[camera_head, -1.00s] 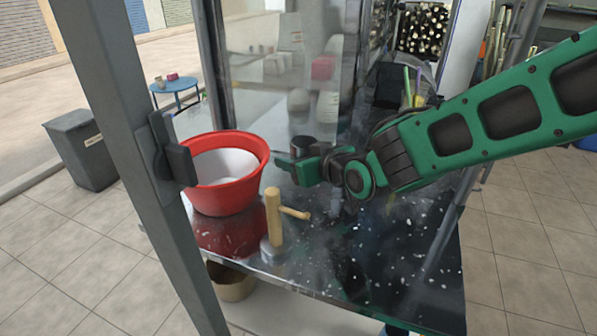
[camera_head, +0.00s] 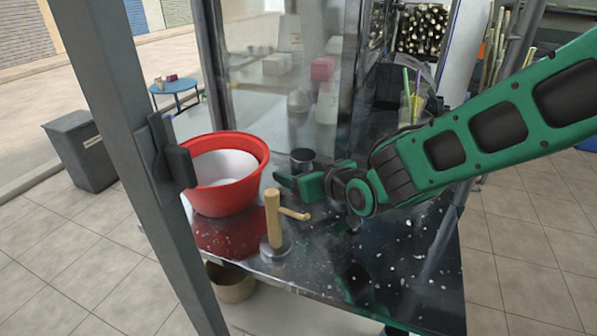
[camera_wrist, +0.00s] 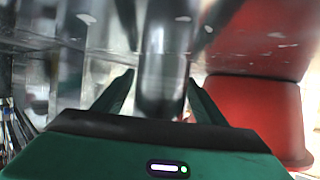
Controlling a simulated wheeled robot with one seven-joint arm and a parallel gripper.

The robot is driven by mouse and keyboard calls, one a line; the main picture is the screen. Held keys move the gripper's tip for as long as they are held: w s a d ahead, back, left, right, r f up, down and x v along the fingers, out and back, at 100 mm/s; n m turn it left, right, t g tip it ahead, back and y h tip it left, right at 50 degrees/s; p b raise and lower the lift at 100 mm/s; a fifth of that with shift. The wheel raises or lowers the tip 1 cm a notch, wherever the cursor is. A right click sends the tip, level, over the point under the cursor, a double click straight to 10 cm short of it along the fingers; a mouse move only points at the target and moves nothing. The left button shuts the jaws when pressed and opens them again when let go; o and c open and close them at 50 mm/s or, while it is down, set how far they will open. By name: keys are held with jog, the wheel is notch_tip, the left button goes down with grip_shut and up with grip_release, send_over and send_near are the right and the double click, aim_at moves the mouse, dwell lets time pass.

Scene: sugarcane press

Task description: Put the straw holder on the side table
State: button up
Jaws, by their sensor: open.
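The straw holder (camera_head: 411,110), a clear cup with green and yellow straws, stands at the back right of the metal counter, behind my arm. My gripper (camera_head: 283,182) is open, low over the middle of the counter and well left of the straw holder. A dark metal cylinder (camera_head: 302,159) stands just behind my gripper. In the wrist view, a dark, shiny cylinder (camera_wrist: 163,60) shows between the spread fingers of my gripper (camera_wrist: 160,90); I cannot tell whether they touch it. A small round blue table (camera_head: 175,88) stands at the far left, outside the stall.
A red bowl (camera_head: 238,196) stands left of my gripper; it also shows in the wrist view (camera_wrist: 255,110). A wooden-handled tool (camera_head: 273,220) stands at the counter's front. A grey post (camera_head: 135,150) crosses the left foreground. A grey bin (camera_head: 80,150) stands on the floor.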

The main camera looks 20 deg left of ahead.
jog(key=v, duration=1.1)
